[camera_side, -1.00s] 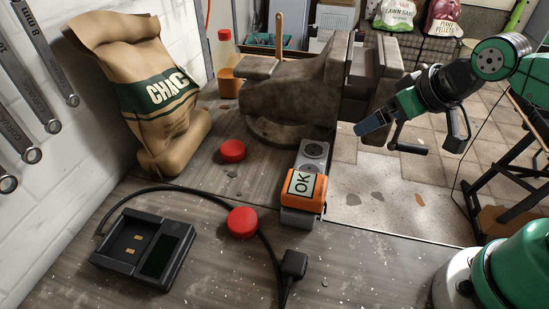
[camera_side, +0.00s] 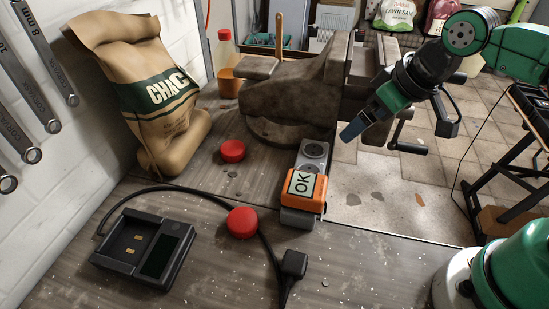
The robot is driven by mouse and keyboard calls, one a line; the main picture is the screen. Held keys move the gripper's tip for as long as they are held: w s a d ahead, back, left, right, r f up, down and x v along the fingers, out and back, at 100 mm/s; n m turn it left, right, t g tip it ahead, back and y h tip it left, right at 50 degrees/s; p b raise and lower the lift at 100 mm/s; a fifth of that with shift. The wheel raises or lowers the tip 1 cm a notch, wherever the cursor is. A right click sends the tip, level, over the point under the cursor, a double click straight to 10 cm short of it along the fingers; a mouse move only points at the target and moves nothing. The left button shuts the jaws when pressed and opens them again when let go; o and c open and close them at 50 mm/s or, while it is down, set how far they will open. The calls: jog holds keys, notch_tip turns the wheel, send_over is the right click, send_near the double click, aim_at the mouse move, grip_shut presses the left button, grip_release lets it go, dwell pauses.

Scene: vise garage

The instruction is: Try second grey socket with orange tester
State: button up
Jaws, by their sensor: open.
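The orange tester (camera_side: 304,192) with an "OK" display sits on the near end of a grey socket strip. One grey socket (camera_side: 315,150) shows uncovered just behind the tester, and another (camera_side: 309,169) shows partly between it and the tester. Whatever lies under the tester is hidden. My gripper (camera_side: 352,133) is open and empty. It hangs in the air to the right of the strip, above and behind the tester, with blue fingertips tilted down and to the left.
A large brown vise (camera_side: 290,95) stands behind the strip. Two red knobs (camera_side: 232,150) (camera_side: 242,222) are on the bench. The bench in front is mostly clear.

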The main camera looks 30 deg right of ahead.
aim_at(304, 183)
jog(key=a+n+g, duration=0.1)
jog(key=a+n, duration=0.1)
jog(key=a, duration=0.1)
jog(key=a+n+g, duration=0.2)
jog(key=a, duration=0.1)
jog(key=a+n+g, duration=0.1)
jog(key=a+n, duration=0.1)
jog(key=a, duration=0.1)
jog(key=shift+w+a+f+g, duration=0.25)
jog(key=shift+w+g, duration=0.15)
jog(key=shift+s+a+f+n+g+h, duration=0.15)
jog(key=shift+a+n+g+h, duration=0.2)
jog(key=shift+a, duration=0.2)
jog(key=shift+f, duration=4.5)
grip_shut()
jog(key=shift+r, duration=3)
